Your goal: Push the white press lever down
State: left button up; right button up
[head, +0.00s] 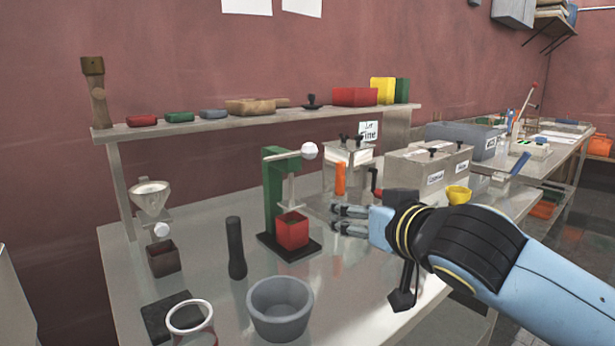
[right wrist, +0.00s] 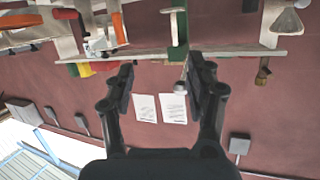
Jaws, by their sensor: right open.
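The green press (head: 272,205) stands on a dark base on the metal table in the head view. Its lever is a pale rod ending in a white ball knob (head: 310,151), which sticks out to the right at the top, roughly level. A red box (head: 292,230) sits under the press plunger. My right gripper (head: 336,218) is open and empty, to the right of the press and below the knob in the picture. In the right wrist view, which is upside down, the knob (right wrist: 180,87) shows close to the right-hand finger of my gripper (right wrist: 160,80); contact cannot be told. My left gripper is out of view.
A grey bowl (head: 280,308), a dark pestle (head: 236,248) and a funnel stand (head: 150,198) are left of or in front of the press. An orange cylinder (head: 340,179) and metal boxes (head: 428,168) stand behind my right gripper. A shelf (head: 230,122) runs behind.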

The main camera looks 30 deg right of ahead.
aim_at(314, 151)
jog(key=w+r+t+y, duration=0.1)
jog(key=w+r+t, duration=0.25)
jog(key=r, duration=0.45)
jog(key=w+p, duration=0.2)
jog(key=w, duration=0.7)
jog(key=shift+w+d+f, duration=0.1)
jog(key=shift+w+f, duration=0.05)
jog(key=shift+w, duration=0.15)
jog(key=shift+w+f, duration=0.1)
jog(key=shift+w, duration=0.35)
jog(key=shift+c, duration=0.2)
grip_shut()
jog(key=shift+w+f, duration=0.1)
